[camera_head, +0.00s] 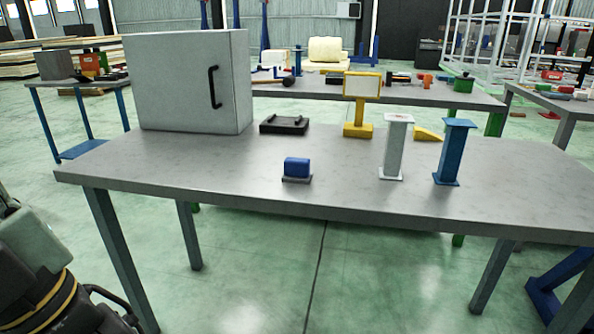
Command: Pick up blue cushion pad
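A small blue block-like pad (297,167) sits on a thin dark base plate (296,179) near the front edge of the grey table (230,178), left of the table's middle. It looks like the blue cushion pad. Nothing touches it from above and its top and front are in clear view. My gripper is not in view. Part of what looks like my own arm shows at the lower left, well apart from the pad.
On the table stand a white cabinet (178,82), a black tray (284,124), a yellow sign stand (359,104), a white post (395,147), a blue post (453,151) and a yellow wedge (429,134). Free tabletop surrounds the pad. More cluttered tables stand behind.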

